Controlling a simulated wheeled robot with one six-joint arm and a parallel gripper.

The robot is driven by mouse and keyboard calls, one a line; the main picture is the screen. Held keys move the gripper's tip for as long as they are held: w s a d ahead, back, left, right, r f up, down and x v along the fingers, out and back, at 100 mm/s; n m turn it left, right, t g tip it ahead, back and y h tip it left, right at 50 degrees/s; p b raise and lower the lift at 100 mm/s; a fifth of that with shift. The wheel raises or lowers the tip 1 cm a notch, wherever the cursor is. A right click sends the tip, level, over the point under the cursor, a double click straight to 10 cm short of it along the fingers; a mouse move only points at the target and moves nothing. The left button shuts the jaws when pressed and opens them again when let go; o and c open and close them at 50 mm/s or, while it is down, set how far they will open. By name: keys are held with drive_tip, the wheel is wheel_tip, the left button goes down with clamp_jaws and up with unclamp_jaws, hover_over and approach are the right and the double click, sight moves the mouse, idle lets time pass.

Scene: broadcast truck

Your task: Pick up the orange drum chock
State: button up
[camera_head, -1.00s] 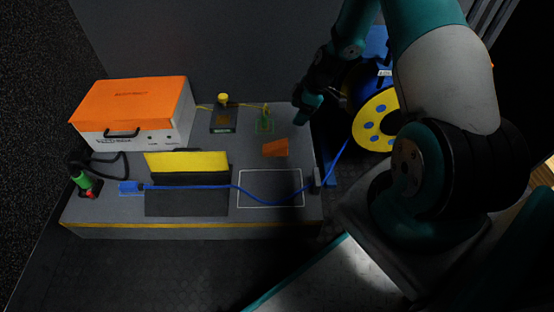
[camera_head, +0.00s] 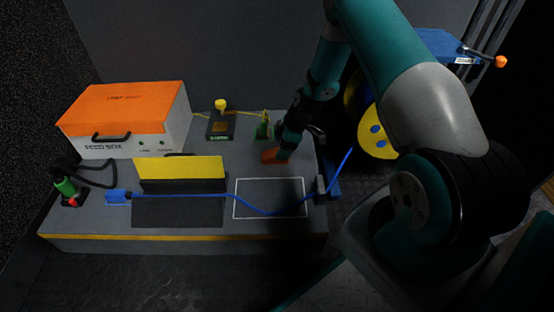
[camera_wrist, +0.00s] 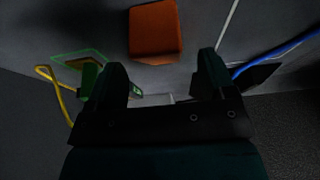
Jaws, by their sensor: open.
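The orange drum chock (camera_head: 269,156) lies on the grey bench top, behind the white-outlined rectangle. It also shows in the wrist view (camera_wrist: 155,30), just beyond the fingertips and roughly centred between them.
A green item (camera_head: 264,125) stands behind the chock. An orange-lidded box (camera_head: 125,108) is at left; a yellow-faced drum (camera_head: 376,143) is at right.

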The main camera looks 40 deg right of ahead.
sight(268, 156)
drive_tip(key=b+x, duration=0.2)
drive_tip(key=x, duration=0.2)
drive_tip(key=shift+s, duration=0.1)
drive_tip(key=shift+r, duration=0.15)
drive_tip(key=c, duration=1.1)
